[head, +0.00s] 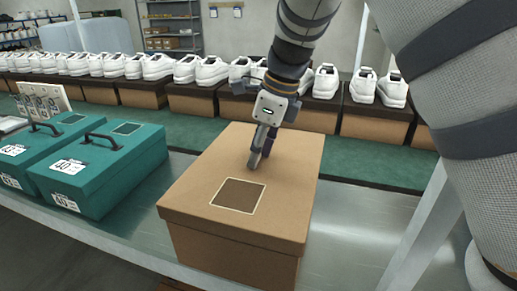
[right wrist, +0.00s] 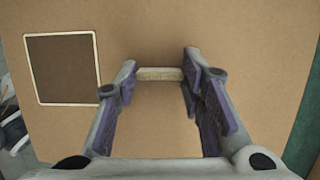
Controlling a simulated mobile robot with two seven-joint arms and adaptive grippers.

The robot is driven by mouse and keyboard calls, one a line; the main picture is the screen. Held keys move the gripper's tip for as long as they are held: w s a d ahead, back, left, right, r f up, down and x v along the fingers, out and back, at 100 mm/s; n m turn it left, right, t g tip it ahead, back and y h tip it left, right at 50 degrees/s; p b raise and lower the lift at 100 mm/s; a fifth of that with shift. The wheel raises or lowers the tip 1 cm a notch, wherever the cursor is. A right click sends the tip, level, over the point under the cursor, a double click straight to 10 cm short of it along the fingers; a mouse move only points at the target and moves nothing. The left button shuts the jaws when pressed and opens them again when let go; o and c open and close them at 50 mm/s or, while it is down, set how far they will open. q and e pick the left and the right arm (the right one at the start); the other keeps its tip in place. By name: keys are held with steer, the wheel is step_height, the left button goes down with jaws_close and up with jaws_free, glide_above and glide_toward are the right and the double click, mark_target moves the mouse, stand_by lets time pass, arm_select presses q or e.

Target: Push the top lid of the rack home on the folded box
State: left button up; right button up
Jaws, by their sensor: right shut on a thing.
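A brown cardboard box (head: 235,262) stands on the metal bench, with a tan top lid (head: 200,199) over it. The lid has a dark square label in a pale frame (head: 238,196). The lid's rim overlaps the box walls at the front; I cannot tell whether it is fully down. My right gripper (head: 257,160) points down at the lid's top, behind the label. In the right wrist view, its fingers (right wrist: 158,80) are shut on a small tan tab (right wrist: 160,74) at the middle of the lid. My left gripper is not in view.
Two teal cases with black handles (head: 110,170) stand left of the box on the metal bench (head: 350,225). White shoes (head: 205,70) line brown boxes behind a green strip (head: 190,128). A pale post (head: 425,225) rises at the right. Bare bench lies right of the box.

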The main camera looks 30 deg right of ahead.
mark_target(259, 163)
steer(key=shift+f, duration=2.05)
steer(key=o, duration=1.1)
steer(key=v, duration=1.2)
